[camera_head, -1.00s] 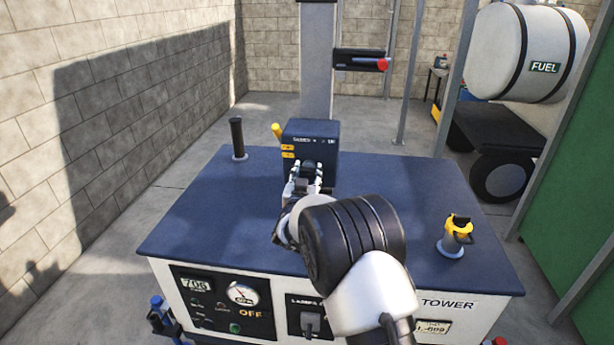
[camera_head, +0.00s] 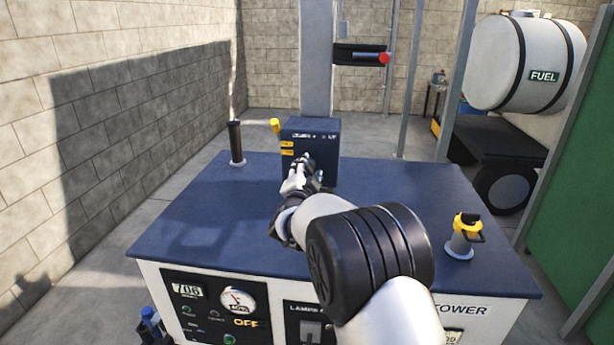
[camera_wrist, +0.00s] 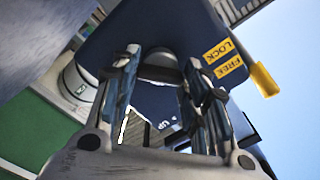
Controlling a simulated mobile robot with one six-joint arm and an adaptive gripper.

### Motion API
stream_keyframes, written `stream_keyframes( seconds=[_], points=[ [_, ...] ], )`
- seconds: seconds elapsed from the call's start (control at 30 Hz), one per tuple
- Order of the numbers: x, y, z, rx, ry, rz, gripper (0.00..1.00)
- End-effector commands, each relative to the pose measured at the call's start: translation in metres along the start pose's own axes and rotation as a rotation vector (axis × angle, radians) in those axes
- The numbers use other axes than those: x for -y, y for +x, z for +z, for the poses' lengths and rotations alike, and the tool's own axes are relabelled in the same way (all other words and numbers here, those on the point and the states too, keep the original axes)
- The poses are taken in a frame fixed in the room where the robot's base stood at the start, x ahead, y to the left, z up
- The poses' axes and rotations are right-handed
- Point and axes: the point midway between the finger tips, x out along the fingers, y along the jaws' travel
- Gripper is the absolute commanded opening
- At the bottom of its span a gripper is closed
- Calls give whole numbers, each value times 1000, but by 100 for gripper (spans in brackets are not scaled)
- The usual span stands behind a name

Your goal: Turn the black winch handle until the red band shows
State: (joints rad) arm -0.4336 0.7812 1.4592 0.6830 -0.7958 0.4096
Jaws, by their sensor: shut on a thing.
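The dark blue winch box (camera_head: 322,135) stands at the back of the blue-topped cabinet, at the foot of the grey mast. It also shows in the wrist view (camera_wrist: 195,25). Its yellow lever (camera_head: 275,126) sticks up at the box's left side; in the wrist view the lever (camera_wrist: 263,80) is beside the LOCK and FREE labels. My gripper (camera_head: 306,168) is in front of the box. In the wrist view my gripper (camera_wrist: 158,88) is shut on the black winch handle (camera_wrist: 160,74), of which only a dark part shows between the fingers. I can make out no red band.
The blue cabinet top (camera_head: 215,215) is mostly clear. A black upright post (camera_head: 236,142) stands at its back left, a yellow-capped fitting (camera_head: 465,228) at its right. A black bar with a red end (camera_head: 362,55) is on the mast. A white fuel tank (camera_head: 525,62) is behind right.

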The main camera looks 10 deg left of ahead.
Motion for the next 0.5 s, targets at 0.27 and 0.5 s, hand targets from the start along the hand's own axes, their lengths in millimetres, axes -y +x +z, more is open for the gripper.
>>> stream_keyframes(
  seconds=[0.27,0.5],
  points=[
    [0,0,0,0,265,0,18],
    [0,0,0,0,493,0,18]
  ],
)
